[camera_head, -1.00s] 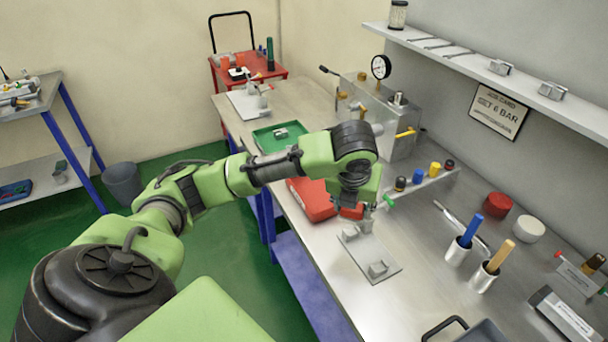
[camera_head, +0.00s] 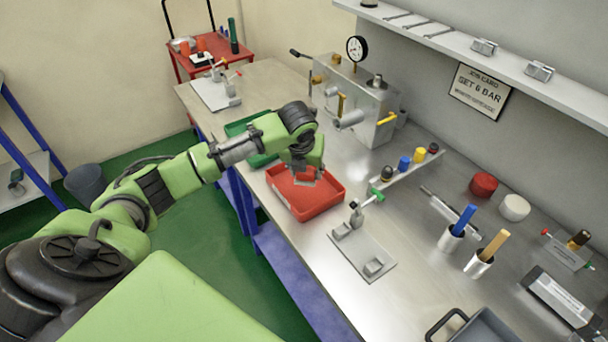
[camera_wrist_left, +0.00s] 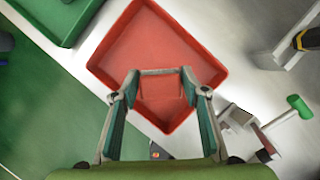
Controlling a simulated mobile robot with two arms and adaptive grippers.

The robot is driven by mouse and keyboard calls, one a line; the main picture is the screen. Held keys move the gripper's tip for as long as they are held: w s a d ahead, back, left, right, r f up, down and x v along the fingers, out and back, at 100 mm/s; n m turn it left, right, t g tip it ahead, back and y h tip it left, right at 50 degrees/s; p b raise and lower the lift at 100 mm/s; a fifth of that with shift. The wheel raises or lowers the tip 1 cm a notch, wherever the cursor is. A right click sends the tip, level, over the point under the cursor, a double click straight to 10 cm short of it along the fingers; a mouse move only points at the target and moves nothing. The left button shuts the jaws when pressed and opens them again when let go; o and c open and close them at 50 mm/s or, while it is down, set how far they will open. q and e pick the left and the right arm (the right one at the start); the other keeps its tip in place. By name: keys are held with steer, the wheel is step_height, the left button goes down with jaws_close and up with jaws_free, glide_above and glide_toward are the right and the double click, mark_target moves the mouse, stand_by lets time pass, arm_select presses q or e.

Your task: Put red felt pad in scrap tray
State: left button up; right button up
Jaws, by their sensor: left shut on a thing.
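The red felt pad (camera_head: 306,175) is a small flat red piece between the fingers of my left gripper (camera_head: 304,180). It also shows in the left wrist view (camera_wrist_left: 160,88), pinched between the two fingertips. The gripper is shut on it, over the red tray (camera_head: 326,201), which I take for the scrap tray. The tray fills much of the left wrist view (camera_wrist_left: 140,40), and its bare floor shows around the pad. I cannot tell how high the pad is above the floor. My right gripper is out of view.
A green tray (camera_head: 240,126) sits behind the red tray, partly hidden by my arm. A grey plate with a clamp (camera_head: 360,257) lies to the right. A valve block (camera_head: 360,100) stands farther back. Red (camera_head: 484,184) and white (camera_head: 514,207) round pieces lie at right.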

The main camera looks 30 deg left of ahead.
mark_target(304, 188)
arm_select(q)
steer(key=shift+w+a+f, duration=0.35)
steer(key=shift+w+f, duration=0.05)
steer(key=shift+f, duration=0.15)
steer(key=shift+w+a+f, duration=0.25)
steer(key=shift+w+f, duration=0.05)
steer(key=shift+f, duration=0.15)
steer(key=shift+w+a+f, duration=0.1)
steer(key=shift+a+f, duration=0.05)
steer(key=shift+f, duration=0.1)
step_height(304, 188, down, 3)
steer(key=shift+f+p, duration=0.1)
steer(key=shift+p, duration=0.45)
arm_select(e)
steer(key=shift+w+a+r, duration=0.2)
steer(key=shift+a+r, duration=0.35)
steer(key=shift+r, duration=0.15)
arm_select(q)
steer(key=shift+f, duration=0.1)
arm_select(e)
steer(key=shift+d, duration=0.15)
arm_select(q)
steer(key=o, duration=1.1)
